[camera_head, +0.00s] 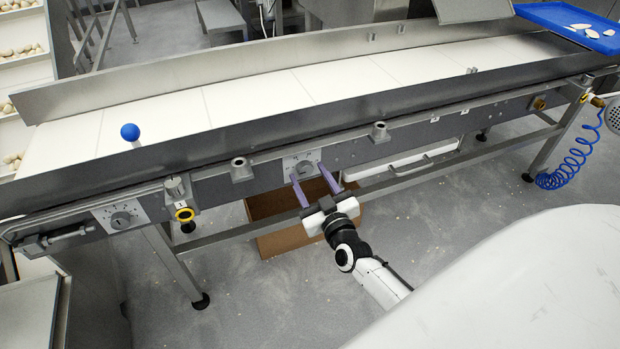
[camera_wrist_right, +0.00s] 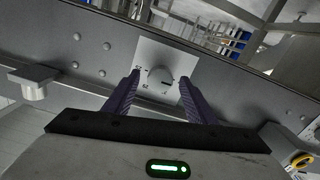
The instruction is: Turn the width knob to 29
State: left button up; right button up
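A grey round knob (camera_head: 303,170) sits on a pale dial plate (camera_head: 290,163) on the front side of the conveyor, near its middle. A second knob (camera_head: 120,219) on a similar plate sits at the left end; I cannot read which one is labelled width. My right gripper (camera_head: 310,176) has its purple fingers open, pointing at the middle knob. In the right wrist view the middle knob (camera_wrist_right: 160,77) lies between and ahead of the open fingers, apparently untouched. Its scale marks are too small to read surely. My left gripper is not in view.
The conveyor belt (camera_head: 260,96) runs across the view. A cardboard box (camera_head: 290,238) is on the floor below. A blue coiled hose (camera_head: 572,165) hangs at right.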

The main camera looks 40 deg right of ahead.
jog(key=c, duration=1)
